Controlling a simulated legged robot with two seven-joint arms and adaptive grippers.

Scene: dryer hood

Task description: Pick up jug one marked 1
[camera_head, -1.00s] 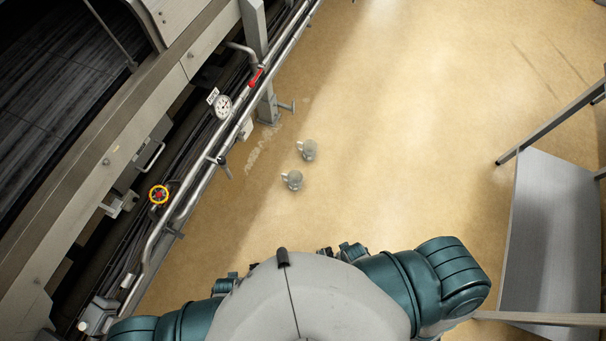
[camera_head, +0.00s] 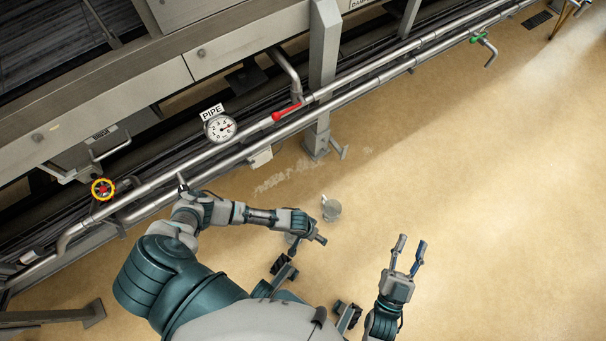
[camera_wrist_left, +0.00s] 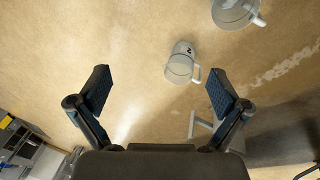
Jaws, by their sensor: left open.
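Two pale grey, translucent jugs stand on the floor. In the head view one jug (camera_head: 331,209) is in plain sight; the other (camera_head: 290,239) is mostly hidden under my left arm. My left gripper (camera_head: 319,240) is above the floor beside them. In the left wrist view, its fingers (camera_wrist_left: 162,86) are spread wide and empty. One jug (camera_wrist_left: 180,66) is just beyond them with a small dark mark that I cannot read surely. The other jug (camera_wrist_left: 236,12) is cut by the top edge. My right gripper (camera_head: 409,251) is open and empty, right of the jugs.
Metal pipes (camera_head: 370,85) with a gauge (camera_head: 220,127), red lever (camera_head: 286,113) and yellow-rimmed valve wheel (camera_head: 103,189) run along the machine at upper left. A metal post (camera_head: 323,80) stands by the pipes. The floor at right (camera_head: 500,210) is clear.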

